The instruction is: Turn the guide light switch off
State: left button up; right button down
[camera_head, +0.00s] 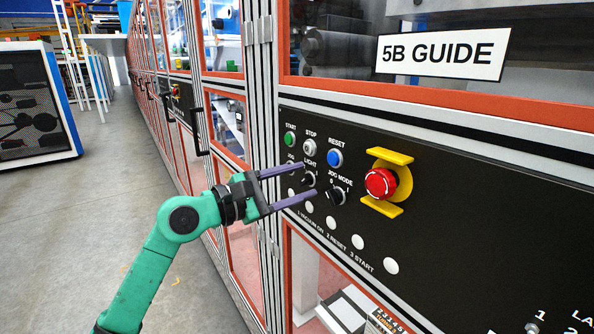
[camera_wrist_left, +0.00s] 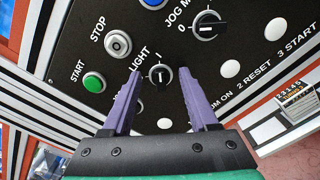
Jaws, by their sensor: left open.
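The guide light switch (camera_head: 308,179) is a small black rotary knob under the LIGHT label on the black panel. It also shows in the left wrist view (camera_wrist_left: 160,76), with a white mark on its face and a "1" above it there. I cannot tell for certain which position it is set to. My left gripper (camera_head: 309,179) is open, with its two purple fingers on either side of the switch in the picture. In the left wrist view the knob lies between the fingertips (camera_wrist_left: 167,72). Contact with the knob cannot be made out. My right gripper is not in view.
Close by are the JOG MODE knob (camera_head: 337,193), blue RESET button (camera_head: 335,158), grey STOP button (camera_head: 309,147) and green START button (camera_head: 290,139). A red emergency stop (camera_head: 381,183) with a yellow guard (camera_head: 391,156) is to the right. The aisle floor (camera_head: 110,190) at left is clear.

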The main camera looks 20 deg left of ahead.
pick_arm(q)
jog(key=shift+w, duration=0.1)
grip_shut()
jog(key=shift+f+n, duration=0.1)
jog(key=shift+n, duration=0.3)
jog(key=n, duration=0.8)
jog(key=shift+w+p, duration=0.1)
jog(key=shift+p, duration=0.3)
jog(key=shift+w+a+n+p, duration=0.1)
jog(key=shift+n+p, duration=1.15)
jog(key=shift+n, duration=1.05)
jog(key=shift+a+n+p, duration=0.1)
jog(key=shift+n+p, duration=1.15)
jog(key=shift+n, duration=1.05)
